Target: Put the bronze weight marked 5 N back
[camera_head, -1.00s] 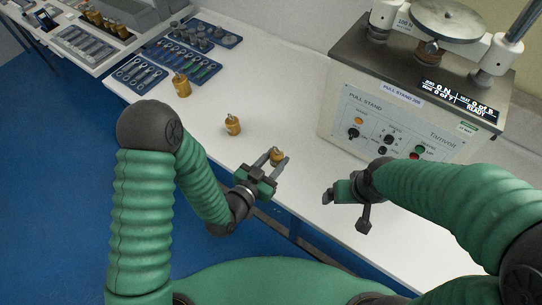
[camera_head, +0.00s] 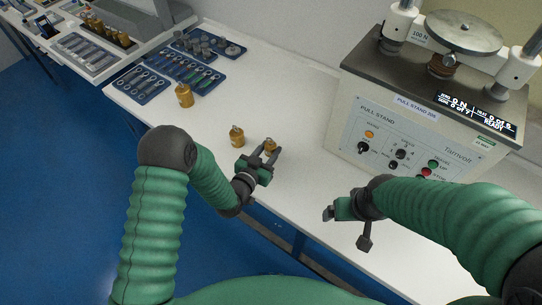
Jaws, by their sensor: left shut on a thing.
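My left gripper (camera_head: 268,152) is shut on a small bronze weight (camera_head: 270,146), which sits between its fingertips over the white bench. I cannot tell whether the weight touches the bench. A larger bronze weight (camera_head: 237,137) stands upright just left of the gripper, and another bronze weight (camera_head: 184,97) stands farther back near the blue trays. The marks on the weights are too small to read, so I cannot confirm which is 5 N. My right gripper (camera_head: 331,212) is near the bench's front edge, apart from the weights; its finger opening is unclear.
The pull stand (camera_head: 405,135) fills the right of the bench. Blue trays (camera_head: 142,90) with metal fittings lie at the back left. Beyond them a grey unit holds a row of several bronze weights (camera_head: 111,33). The bench (camera_head: 262,95) between trays and stand is clear.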

